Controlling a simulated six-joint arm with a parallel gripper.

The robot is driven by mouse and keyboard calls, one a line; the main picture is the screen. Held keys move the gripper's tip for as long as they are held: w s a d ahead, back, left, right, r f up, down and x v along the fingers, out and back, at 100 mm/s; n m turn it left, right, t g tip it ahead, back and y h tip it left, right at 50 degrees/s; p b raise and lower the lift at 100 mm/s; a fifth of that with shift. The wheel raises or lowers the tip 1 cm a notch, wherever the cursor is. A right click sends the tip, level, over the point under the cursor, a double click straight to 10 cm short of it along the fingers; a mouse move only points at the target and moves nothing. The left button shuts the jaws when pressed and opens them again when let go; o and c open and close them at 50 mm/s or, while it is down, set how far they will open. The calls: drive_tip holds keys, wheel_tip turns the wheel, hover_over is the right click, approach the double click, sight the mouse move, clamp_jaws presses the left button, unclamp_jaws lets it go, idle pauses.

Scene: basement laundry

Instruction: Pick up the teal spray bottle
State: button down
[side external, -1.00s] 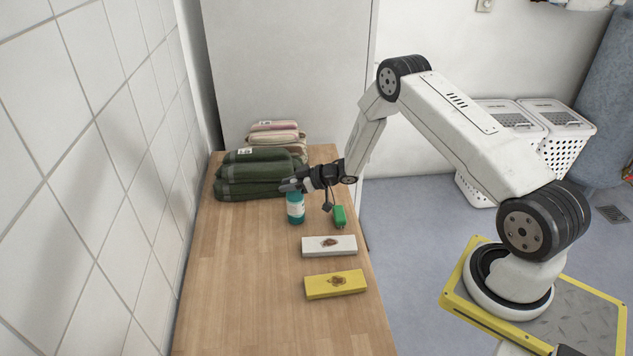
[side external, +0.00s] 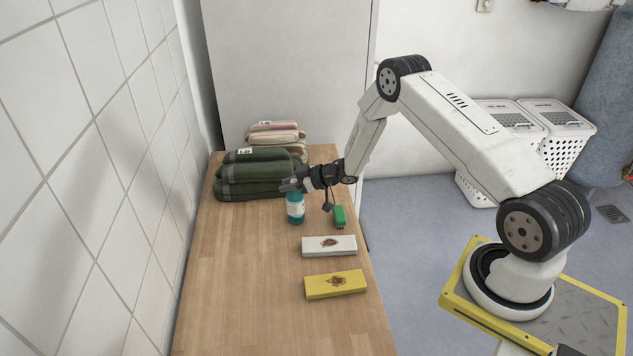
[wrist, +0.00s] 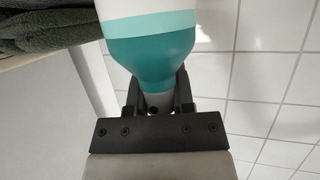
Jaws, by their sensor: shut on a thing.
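The teal spray bottle (side external: 295,211) with a white label band stands upright on the wooden counter in the side external view. My gripper (side external: 291,185) is at its top, reaching in from the right. In the wrist view, the bottle's teal shoulder (wrist: 152,57) fills the upper middle. The gripper's dark fingers (wrist: 158,98) are shut on its pale neck from both sides. The bottle's top is hidden by the gripper in the side external view. I cannot tell whether its base touches the counter.
Folded dark green towels (side external: 250,187) lie just behind the bottle, with striped pink towels (side external: 276,136) beyond. A white box (side external: 329,246) and a yellow box (side external: 335,284) lie nearer. The wooden counter (side external: 240,270) is clear at the front left.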

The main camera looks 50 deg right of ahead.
drive_tip(key=shift+r, duration=0.15)
idle(0.6)
drive_tip(key=shift+r, duration=0.75)
drive_tip(key=s+a+r, duration=0.2)
drive_tip(key=s+r, duration=0.9)
drive_tip(key=s, duration=0.2)
drive_tip(key=shift+s+a+r, duration=0.15)
drive_tip(key=shift+s, duration=0.25)
